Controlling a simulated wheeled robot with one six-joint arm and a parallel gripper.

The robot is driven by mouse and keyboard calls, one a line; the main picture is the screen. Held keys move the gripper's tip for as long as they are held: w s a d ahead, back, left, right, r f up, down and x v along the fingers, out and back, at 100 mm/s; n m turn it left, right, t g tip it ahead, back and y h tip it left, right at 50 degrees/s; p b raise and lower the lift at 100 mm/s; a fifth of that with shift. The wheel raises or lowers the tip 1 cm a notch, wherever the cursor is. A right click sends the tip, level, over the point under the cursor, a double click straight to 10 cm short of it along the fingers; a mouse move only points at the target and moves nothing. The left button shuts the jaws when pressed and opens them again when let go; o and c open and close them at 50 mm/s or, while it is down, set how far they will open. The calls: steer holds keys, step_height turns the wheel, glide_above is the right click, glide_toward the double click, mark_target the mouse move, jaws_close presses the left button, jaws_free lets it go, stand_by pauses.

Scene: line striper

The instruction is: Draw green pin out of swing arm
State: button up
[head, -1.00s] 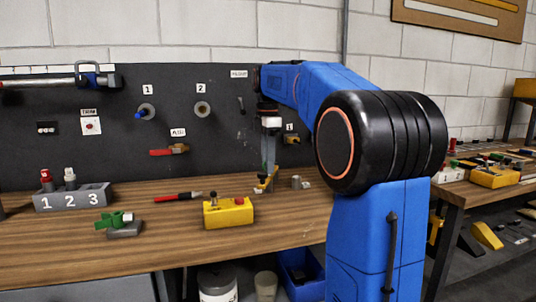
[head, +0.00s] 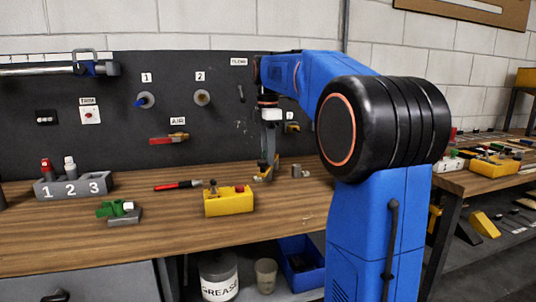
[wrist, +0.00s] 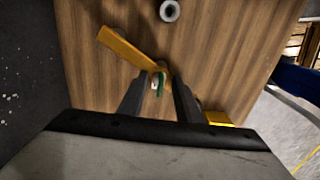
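The swing arm (wrist: 125,45) is a flat yellow-orange bar lying at a slant over the wooden bench in the wrist view. The green pin (wrist: 159,82), with a pale part beside it, shows at the bar's lower right end. My gripper (wrist: 160,80) has its two dark fingers on either side of the pin, with gaps that appear to remain. In the head view my gripper (head: 267,176) points down at the bench near the back panel. Only a small yellow part of the swing arm shows there, and the pin cannot be made out.
A grey cylinder (head: 297,171) stands just right of my gripper. A yellow box (head: 229,202) with a red button sits nearer the front. A red-handled tool (head: 178,186), a green clamp-like piece (head: 116,209) and a numbered grey block (head: 74,188) lie left.

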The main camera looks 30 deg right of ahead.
jaws_close()
steer(key=shift+r, duration=0.65)
steer(key=shift+r, duration=3.1)
